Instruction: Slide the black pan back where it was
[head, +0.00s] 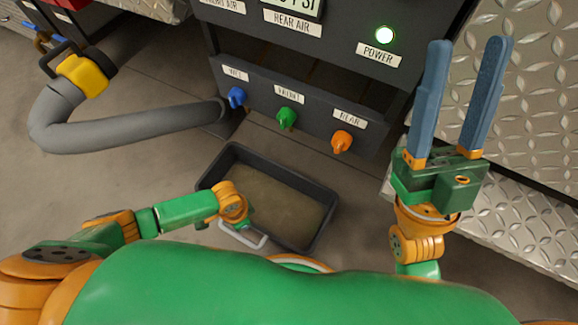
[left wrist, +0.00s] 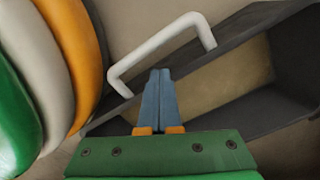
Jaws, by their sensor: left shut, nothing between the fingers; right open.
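The black pan (head: 318,226) lies on the floor below the control panel, with brownish liquid or sediment inside. Its pale bar handle (head: 243,237) is on the side nearest me. The pan (left wrist: 250,32) and its handle (left wrist: 155,46) also show in the left wrist view. My left gripper (left wrist: 160,73) is shut and empty, its blue fingertips in the gap between handle and pan rim; I cannot tell whether they touch either. In the head view its fingers are hidden behind my wrist. My right gripper (head: 469,42) is open and empty, raised to the right, away from the pan.
The dark panel (head: 230,65) has blue (head: 236,97), green (head: 287,117) and orange (head: 341,141) knobs and a lit green power light (head: 384,35). A grey hose (head: 140,130) with a yellow coupling (head: 83,73) lies left. Diamond plate (head: 535,110) stands right.

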